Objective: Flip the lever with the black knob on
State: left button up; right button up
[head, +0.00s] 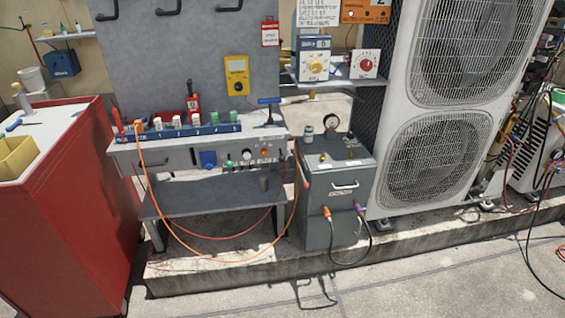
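No lever with a black knob can be made out for certain at this size. The grey bench (170,160) at left centre has a control panel on its front with small fittings: a blue square part (208,159), a small round dial (247,155) and red-orange parts (265,152). A blue strip (190,133) with several white-topped pieces lies along the bench top. A dark blue T-shaped handle (268,101) stands at its right end. Neither of my grippers is in view.
A red cabinet (75,220) stands at left with a yellow bin (17,156) on top. A grey box unit (338,190) with cables stands right of the bench. A large condenser (440,150) is beyond. An orange cable (170,225) loops below the bench. The front floor is mostly clear.

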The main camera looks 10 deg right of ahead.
aim_at(281, 158)
jog(key=i+l+z, duration=0.15)
jog(key=i+z, duration=0.2)
jog(key=i, duration=0.2)
jog(key=i+z, duration=0.35)
jog(key=i, duration=0.25)
jog(key=i+j+z, duration=0.2)
jog(key=i+z, duration=0.15)
jog(key=i, duration=0.2)
